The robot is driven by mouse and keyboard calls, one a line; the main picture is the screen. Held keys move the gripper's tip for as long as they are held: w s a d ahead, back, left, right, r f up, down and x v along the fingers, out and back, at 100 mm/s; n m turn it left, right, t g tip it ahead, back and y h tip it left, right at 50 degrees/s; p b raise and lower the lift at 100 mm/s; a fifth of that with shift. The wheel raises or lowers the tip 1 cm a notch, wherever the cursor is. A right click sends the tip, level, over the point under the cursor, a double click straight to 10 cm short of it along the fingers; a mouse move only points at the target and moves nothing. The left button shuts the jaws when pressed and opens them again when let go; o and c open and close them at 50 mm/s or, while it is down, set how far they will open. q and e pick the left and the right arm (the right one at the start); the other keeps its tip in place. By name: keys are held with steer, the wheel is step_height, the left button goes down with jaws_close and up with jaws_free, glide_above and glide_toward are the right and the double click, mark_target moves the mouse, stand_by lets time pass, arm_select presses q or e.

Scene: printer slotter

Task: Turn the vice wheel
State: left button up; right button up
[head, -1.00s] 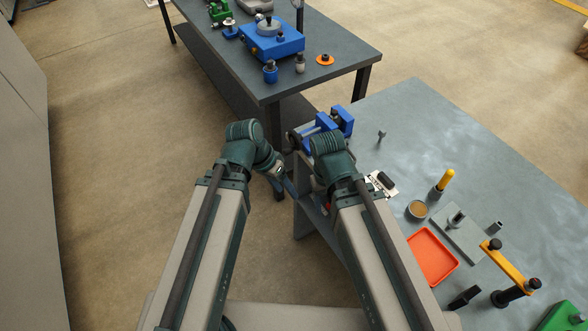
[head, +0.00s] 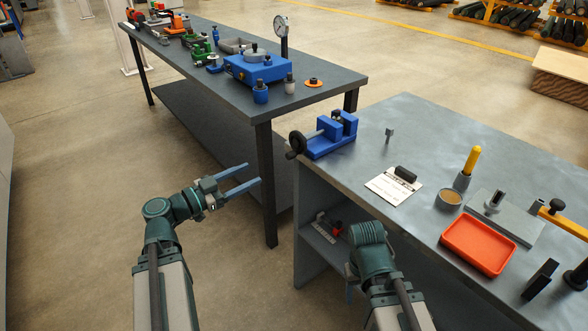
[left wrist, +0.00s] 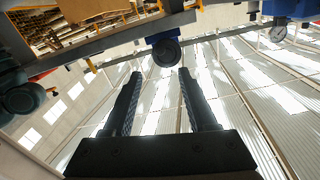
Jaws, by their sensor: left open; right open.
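The blue vice (head: 328,137) sits at the near-left corner of the right bench. Its black wheel (head: 297,143) with a small handle faces left, past the bench edge. In the left wrist view the round black wheel (left wrist: 166,52) shows beyond the fingertips, under the blue vice body. My left gripper (head: 254,173) is open and empty, left of and below the wheel in the head view, apart from it. It also shows open in the left wrist view (left wrist: 160,75). My right gripper (head: 350,286) is mostly hidden behind its own arm, beside the bench's front edge; only a finger part shows.
The right bench (head: 420,130) holds a clipboard (head: 393,186), a red tray (head: 478,246) and several tools. A second bench (head: 200,40) with a blue device (head: 262,67) stands behind. Its leg (head: 267,185) is close to my left gripper. Floor left is free.

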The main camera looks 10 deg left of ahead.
mark_target(287, 157)
arm_select(q)
steer(key=x, duration=1.4)
steer(key=shift+s, duration=0.1)
jaws_close()
